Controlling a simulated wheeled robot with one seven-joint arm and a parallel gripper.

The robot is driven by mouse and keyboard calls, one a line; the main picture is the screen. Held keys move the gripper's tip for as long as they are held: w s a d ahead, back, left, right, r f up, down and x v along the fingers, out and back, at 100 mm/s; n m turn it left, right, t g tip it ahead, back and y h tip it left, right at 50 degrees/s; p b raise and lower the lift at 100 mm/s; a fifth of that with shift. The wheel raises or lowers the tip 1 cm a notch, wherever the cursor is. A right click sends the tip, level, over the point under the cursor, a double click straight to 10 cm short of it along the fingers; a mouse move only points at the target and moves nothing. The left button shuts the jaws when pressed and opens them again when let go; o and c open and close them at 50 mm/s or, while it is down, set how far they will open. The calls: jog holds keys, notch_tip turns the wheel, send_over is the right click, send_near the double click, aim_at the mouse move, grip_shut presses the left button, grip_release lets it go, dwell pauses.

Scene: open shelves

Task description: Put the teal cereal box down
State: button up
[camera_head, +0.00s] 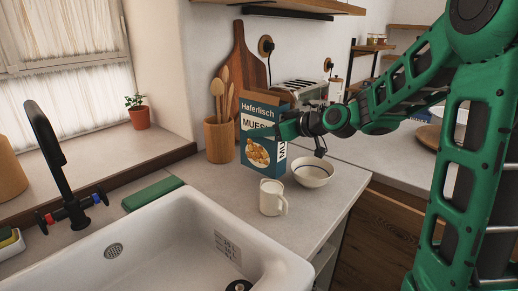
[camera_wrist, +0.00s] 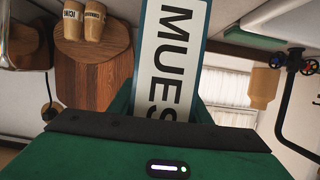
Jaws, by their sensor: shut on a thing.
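The teal cereal box (camera_head: 258,153) stands upright at the back of the counter (camera_head: 334,220), with "Haferlisch" and "MUESLI" lettering and a bowl picture on its front. My gripper (camera_head: 278,130) reaches in from the right and is shut on the box around its middle. In the wrist view the box (camera_wrist: 172,50) lies between my fingers (camera_wrist: 165,108), with its white lettered side showing. Whether the bottom of the box touches the counter or hangs just above it, I cannot tell.
A bowl (camera_head: 313,176) is close on the box's right, and a white mug (camera_head: 270,199) stands in front. A wooden utensil holder (camera_head: 219,142) is close on its left, with a cutting board (camera_head: 247,62) behind. The sink (camera_head: 290,263) fills the front left.

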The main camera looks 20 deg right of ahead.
aim_at(263, 142)
jog(key=shift+f, duration=2.2)
jog(key=o, duration=1.3)
jog(key=shift+f, duration=0.1)
